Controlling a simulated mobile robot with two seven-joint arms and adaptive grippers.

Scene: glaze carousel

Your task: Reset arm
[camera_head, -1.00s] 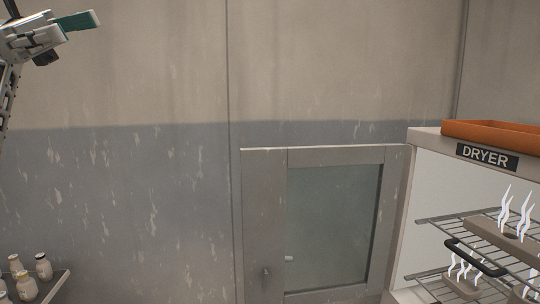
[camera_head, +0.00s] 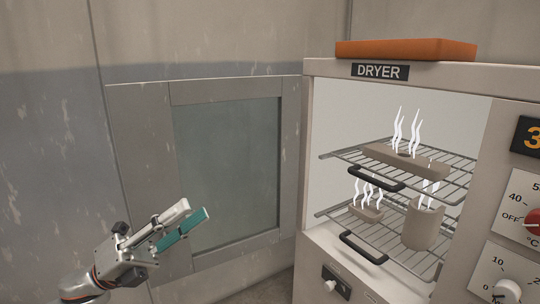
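My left gripper (camera_head: 190,226) is at the lower left of the head view, in front of the dryer's open glass door (camera_head: 228,170). Its two fingers, one light and one teal, point up and right. A narrow gap shows between them and nothing is seen held, but the angle hides how far apart they are. The wrist and part of my arm show below it. My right gripper is out of view.
The dryer (camera_head: 398,70) stands open at the right, with an orange tray (camera_head: 405,50) on top. Steaming clay pieces, including a cup (camera_head: 422,228), sit on its wire racks (camera_head: 452,172), which have black handles. Knobs line its right panel. Wall stands behind.

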